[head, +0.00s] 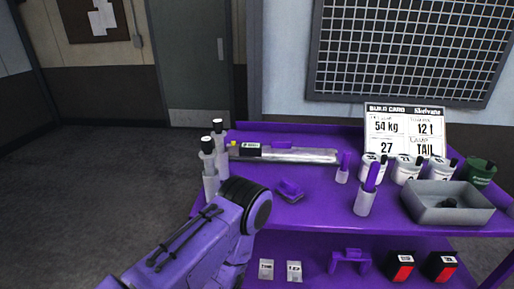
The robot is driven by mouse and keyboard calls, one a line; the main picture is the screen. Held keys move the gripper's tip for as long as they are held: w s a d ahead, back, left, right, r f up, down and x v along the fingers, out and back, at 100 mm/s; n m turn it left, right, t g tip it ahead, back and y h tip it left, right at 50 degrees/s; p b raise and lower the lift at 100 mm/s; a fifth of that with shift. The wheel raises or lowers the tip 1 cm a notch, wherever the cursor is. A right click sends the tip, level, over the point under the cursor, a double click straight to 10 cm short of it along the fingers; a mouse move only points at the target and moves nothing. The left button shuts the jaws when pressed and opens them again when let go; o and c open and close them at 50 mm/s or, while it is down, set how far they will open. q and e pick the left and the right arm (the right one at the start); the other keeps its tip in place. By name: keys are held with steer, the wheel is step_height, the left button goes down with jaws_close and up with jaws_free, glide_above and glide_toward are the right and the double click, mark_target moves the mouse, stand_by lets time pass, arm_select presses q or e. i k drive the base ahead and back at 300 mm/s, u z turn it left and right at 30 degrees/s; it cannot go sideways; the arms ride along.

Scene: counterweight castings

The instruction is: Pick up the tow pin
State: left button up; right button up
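I cannot tell for certain which thing is the tow pin. A long silver bar (300,155) with a black label and a yellow tip at its left end lies along the back of the purple cart top (320,207). A purple-handled piece (371,176) stands upright in a pale cup (364,203) right of the middle. A small dark piece lies in a grey tray (448,214) at the right. A purple arm of mine reaches in from the lower left and ends in a dark round joint at the cart's near left edge. Neither gripper shows.
Pale holders with black-topped pieces (209,160) stand at the cart's left end. A small purple block (289,190) lies mid-top. White cups (407,169), a green cup (481,170) and a build card (404,130) are at the back right. A lower shelf holds red-black boxes (401,268).

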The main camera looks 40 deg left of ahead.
mark_target(217, 133)
steer(key=z, duration=0.15)
steer(key=i, duration=0.15)
steer(key=u, duration=1.65)
steer(key=i, duration=0.5)
steer(key=z, duration=0.05)
